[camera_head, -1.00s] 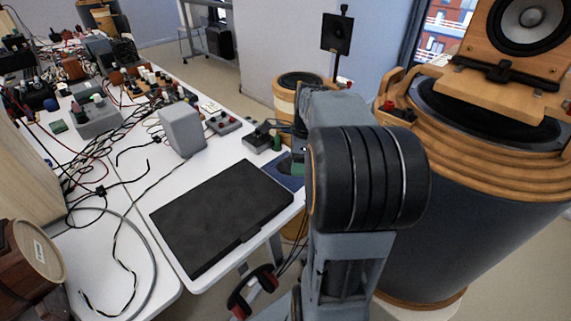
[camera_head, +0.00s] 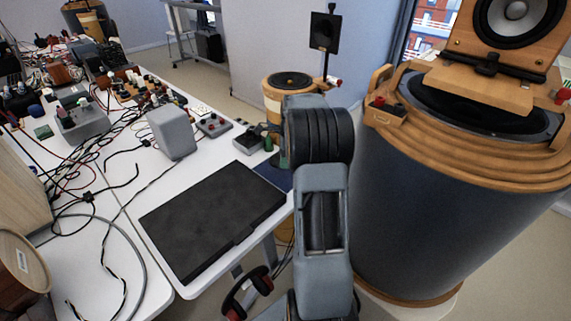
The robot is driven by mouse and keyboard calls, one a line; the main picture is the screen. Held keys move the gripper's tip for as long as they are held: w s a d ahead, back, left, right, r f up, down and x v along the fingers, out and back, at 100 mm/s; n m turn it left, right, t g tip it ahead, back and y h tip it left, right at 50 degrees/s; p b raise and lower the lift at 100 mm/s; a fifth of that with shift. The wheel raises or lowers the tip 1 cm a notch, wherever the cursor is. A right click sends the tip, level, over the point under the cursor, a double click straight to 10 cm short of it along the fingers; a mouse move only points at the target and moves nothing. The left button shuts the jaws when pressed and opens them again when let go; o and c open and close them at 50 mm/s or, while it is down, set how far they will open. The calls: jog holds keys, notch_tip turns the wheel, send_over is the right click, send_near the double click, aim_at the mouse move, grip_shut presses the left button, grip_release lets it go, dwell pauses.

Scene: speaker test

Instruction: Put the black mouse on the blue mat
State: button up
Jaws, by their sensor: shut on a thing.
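The blue mat (camera_head: 278,176) lies on the white table near its right edge, just beyond the dark flat panel. Only a left part of the mat shows; my arm covers the rest. My arm stands upright in the right middle of the view, and its forearm points away over the mat's side of the table. My gripper is hidden behind my own arm, so its jaws do not show. I cannot make out the black mouse in this view.
A dark flat panel (camera_head: 212,218) fills the table's near part. A grey box (camera_head: 172,132), a small dark device (camera_head: 249,141) and a green object (camera_head: 268,145) stand behind it. Cables clutter the left. A large wooden-topped drum (camera_head: 430,200) stands close on the right.

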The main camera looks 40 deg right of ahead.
jog(key=shift+f, duration=1.5)
jog(key=shift+f, duration=0.15)
jog(key=o, duration=1.3)
